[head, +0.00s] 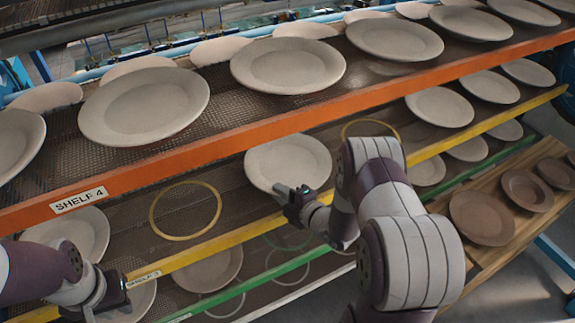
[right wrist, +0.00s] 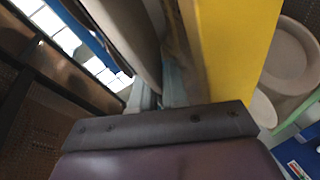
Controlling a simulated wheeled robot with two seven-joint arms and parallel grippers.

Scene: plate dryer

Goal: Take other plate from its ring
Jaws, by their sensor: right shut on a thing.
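A pale grey plate (head: 290,160) is on the yellow-edged shelf, and its near rim is in my right gripper (head: 281,191). In the right wrist view the plate (right wrist: 128,35) shows edge-on between the fingers (right wrist: 160,92), close to the yellow shelf edge (right wrist: 235,50). Whether the plate is lifted is hard to tell, and any ring under it is hidden. An empty yellow ring (head: 153,218) lies to its left, and another yellow ring (head: 397,128) lies to its right, partly behind my right arm. My left gripper (head: 122,283) is low at the left; its fingertips are unclear.
The orange-edged shelf (head: 300,127) with several plates overhangs above. Another plate (head: 85,228) sits at the left of the yellow-edged shelf (head: 220,243). A lower green-edged shelf (head: 275,273) holds rings and plates. Brown plates (head: 482,217) rest on a wooden surface at right.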

